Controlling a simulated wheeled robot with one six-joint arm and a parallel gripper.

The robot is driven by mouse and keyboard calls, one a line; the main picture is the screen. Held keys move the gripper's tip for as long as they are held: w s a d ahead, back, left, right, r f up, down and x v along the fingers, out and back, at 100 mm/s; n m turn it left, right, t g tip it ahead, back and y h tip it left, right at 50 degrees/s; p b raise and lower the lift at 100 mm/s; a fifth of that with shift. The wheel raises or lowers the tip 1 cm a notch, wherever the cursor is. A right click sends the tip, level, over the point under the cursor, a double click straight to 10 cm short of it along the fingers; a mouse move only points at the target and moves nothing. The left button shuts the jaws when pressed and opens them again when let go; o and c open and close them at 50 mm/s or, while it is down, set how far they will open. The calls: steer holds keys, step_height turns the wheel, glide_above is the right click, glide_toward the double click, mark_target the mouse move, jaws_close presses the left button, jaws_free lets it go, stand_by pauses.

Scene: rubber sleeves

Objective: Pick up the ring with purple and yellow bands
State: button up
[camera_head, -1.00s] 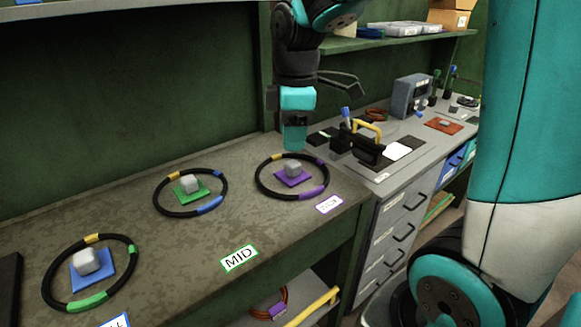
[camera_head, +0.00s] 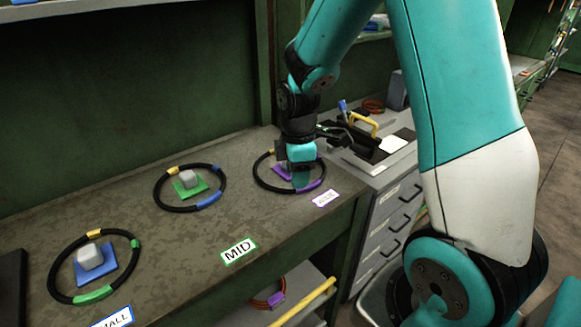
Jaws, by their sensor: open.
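The black ring with purple and yellow bands (camera_head: 310,186) lies flat at the right end of the bench. Its purple band faces the front; a bit of yellow shows at its back left. A purple pad (camera_head: 281,173) lies inside it. The grey block seen on that pad before is now hidden behind my gripper. My gripper (camera_head: 301,178) is open and points down over the right part of the ring. It covers part of the ring, and I cannot tell whether it touches it.
Two other banded rings lie to the left, one around a green pad (camera_head: 184,191) and one around a blue pad (camera_head: 106,273), each with a grey block. Label cards lie along the front edge. A grey drawer cabinet (camera_head: 393,215) with a black tool holder stands on the right.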

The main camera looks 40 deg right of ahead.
steer(key=f, duration=0.4)
steer(key=shift+w+d+f+p, duration=0.15)
steer(key=shift+w+p, duration=0.1)
steer(key=shift+p, duration=0.15)
jaws_close()
